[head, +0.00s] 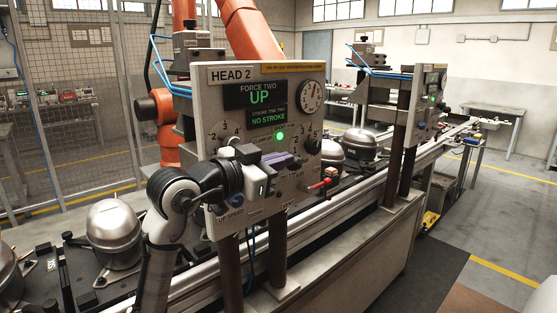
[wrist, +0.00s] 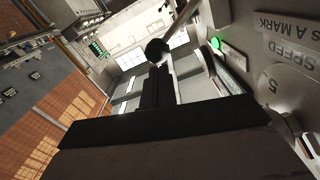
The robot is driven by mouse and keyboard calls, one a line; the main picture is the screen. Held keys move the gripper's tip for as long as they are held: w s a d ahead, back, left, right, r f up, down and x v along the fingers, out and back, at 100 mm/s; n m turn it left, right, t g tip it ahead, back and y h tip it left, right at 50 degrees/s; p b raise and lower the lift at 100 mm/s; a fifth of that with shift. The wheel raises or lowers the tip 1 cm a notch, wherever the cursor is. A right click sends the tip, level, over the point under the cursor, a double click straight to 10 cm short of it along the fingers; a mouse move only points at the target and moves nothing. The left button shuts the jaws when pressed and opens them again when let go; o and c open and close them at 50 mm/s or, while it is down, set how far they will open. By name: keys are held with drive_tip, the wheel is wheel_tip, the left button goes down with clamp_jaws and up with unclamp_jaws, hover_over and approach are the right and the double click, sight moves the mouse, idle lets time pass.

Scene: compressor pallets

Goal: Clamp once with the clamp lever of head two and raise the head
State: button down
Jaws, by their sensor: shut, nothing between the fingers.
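The head two panel (head: 222,95) faces me in the head view. Its display (head: 260,96) reads "FORCE TWO UP" and "NO STROKE", and a green lamp (head: 280,136) is lit. My gripper (head: 285,160) is in front of the panel's lower middle. In the wrist view my fingers (wrist: 157,88) are shut and empty. A lever with a dark ball knob (wrist: 157,49) and a pale rod stands just beyond the fingertips. I cannot tell whether they touch it. My arm and wrist hide part of the panel's lower left in the head view.
A red-handled part (head: 323,183) sticks out at the panel's lower right. Dials and knobs surround the gripper. A silver compressor (head: 114,232) sits on the line at left. A second head's panel (head: 428,105) stands further right.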

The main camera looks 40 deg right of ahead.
drive_tip(key=shift+f, duration=0.1)
drive_tip(key=shift+s+f+m+b, duration=0.2)
drive_tip(key=shift+m+b, duration=0.1)
drive_tip(key=shift+b, duration=0.15)
